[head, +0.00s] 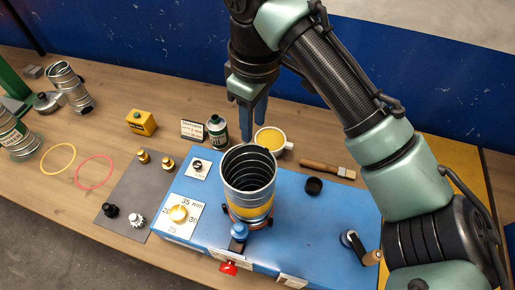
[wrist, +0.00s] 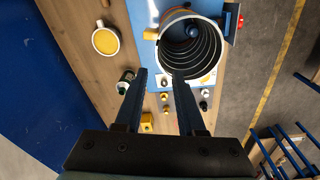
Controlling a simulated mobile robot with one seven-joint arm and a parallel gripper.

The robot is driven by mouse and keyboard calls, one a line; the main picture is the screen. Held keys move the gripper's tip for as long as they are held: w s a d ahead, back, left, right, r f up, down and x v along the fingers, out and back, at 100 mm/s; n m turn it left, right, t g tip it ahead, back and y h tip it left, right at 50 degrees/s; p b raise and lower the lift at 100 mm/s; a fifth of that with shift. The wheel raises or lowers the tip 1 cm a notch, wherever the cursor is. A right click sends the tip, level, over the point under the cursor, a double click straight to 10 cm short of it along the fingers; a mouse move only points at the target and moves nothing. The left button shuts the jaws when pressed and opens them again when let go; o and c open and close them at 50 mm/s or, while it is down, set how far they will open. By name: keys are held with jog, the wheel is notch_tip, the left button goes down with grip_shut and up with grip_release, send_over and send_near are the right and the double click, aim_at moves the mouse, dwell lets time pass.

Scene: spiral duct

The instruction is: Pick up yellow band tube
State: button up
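The yellow band tube (head: 249,168) is a ribbed grey metal spiral duct with a yellow band low on its outside. It stands upright on the blue bench fixture (head: 320,225), and its open top faces up. In the wrist view the tube (wrist: 222,50) shows its dark ribbed inside, with the yellow band partly visible at one side. My gripper (head: 254,128) points down just behind the tube in the head view. Its two fingers are apart with nothing between them. In the wrist view my gripper (wrist: 160,74) has its right fingertip close to the tube's rim; I cannot tell whether they touch.
A yellow box (head: 141,122), a grey mat (head: 135,190) with small fittings, and other ducts (head: 72,87) lie left. A blue wall is behind.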

jog(key=d+r, duration=0.1)
send_over(262, 166)
notch_tip(262, 166, down, 7)
jog(key=shift+g, duration=0.3)
jog(key=shift+w+f+p, duration=0.1)
jog(key=shift+f+p, duration=1.6)
jog(key=shift+f, duration=1.3)
grip_shut()
jog(key=shift+r, duration=0.1)
